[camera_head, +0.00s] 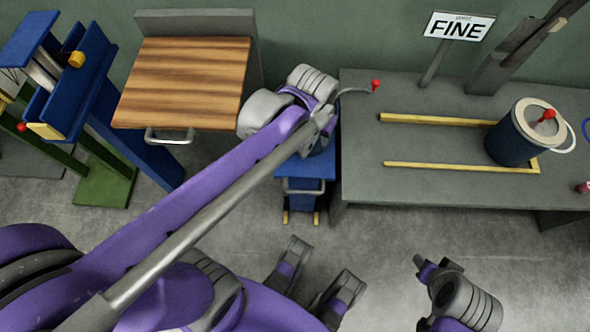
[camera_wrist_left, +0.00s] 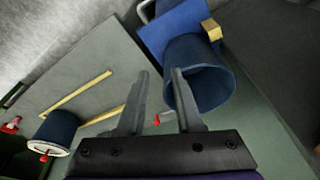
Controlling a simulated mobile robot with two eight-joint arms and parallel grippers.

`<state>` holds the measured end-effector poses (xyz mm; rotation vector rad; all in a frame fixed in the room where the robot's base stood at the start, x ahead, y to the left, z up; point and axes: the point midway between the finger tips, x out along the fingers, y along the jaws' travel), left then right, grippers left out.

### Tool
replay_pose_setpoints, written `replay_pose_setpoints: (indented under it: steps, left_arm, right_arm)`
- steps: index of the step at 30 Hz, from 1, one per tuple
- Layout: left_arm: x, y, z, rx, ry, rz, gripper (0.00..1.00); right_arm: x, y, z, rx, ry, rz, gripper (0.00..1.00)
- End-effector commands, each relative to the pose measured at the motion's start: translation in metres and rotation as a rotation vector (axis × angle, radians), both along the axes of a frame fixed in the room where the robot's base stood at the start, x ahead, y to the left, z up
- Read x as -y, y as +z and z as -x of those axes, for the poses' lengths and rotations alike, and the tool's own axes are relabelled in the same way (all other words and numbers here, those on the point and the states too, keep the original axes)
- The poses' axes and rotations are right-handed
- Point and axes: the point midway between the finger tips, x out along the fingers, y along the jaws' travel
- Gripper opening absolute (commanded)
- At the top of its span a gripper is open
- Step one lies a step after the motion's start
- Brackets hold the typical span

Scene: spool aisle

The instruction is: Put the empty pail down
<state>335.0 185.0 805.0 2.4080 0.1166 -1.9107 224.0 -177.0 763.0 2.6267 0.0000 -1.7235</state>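The empty pail (camera_wrist_left: 215,72), dark blue with its open mouth toward the camera, shows in the left wrist view over a blue platform. In the head view a dark blue part of it (camera_head: 319,146) shows below my left wrist; the arm hides most of it. My left gripper (camera_wrist_left: 160,73) has its fingers apart. One finger overlaps the pail's mouth and the other is clear of it; I cannot tell whether they touch the pail. My right gripper (camera_head: 426,268) is low in the head view, partly hidden by its wrist.
The blue stand (camera_head: 305,186) is beside a grey bench (camera_head: 440,185). A lidded blue pail (camera_head: 511,145) stands on the bench by yellow strips (camera_head: 450,121). A red knob (camera_head: 375,85) sits at the bench's left. A wooden-topped cart (camera_head: 185,80) is left. A FINE sign (camera_head: 460,27) stands behind.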

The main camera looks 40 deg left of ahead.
Motion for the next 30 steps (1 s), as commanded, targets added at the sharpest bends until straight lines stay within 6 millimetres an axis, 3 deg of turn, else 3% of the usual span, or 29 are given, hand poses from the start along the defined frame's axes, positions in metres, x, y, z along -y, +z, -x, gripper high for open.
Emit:
replay_pose_setpoints:
  steps: [1, 3, 9, 14, 30]
  left_arm:
    - [0.002, -0.004, 0.024, 0.029, -0.017, -0.001, 0.35]
    - [0.004, -0.011, 0.049, 0.069, -0.040, -0.003, 0.35]
    - [0.008, -0.033, 0.097, 0.152, -0.085, -0.010, 0.35]
    - [0.008, -0.041, 0.111, 0.179, -0.099, -0.013, 0.35]
    - [0.008, -0.041, 0.111, 0.180, -0.100, -0.014, 0.35]
  right_arm:
    - [0.000, 0.000, 0.000, 0.000, 0.000, 0.000, 0.50]
    - [0.000, 0.000, 0.000, 0.000, 0.000, 0.000, 0.50]
    - [0.000, 0.000, 0.000, 0.000, 0.000, 0.000, 0.50]
    - [0.000, 0.000, 0.000, 0.000, 0.000, 0.000, 0.50]
    - [0.000, 0.000, 0.000, 0.000, 0.000, 0.000, 0.50]
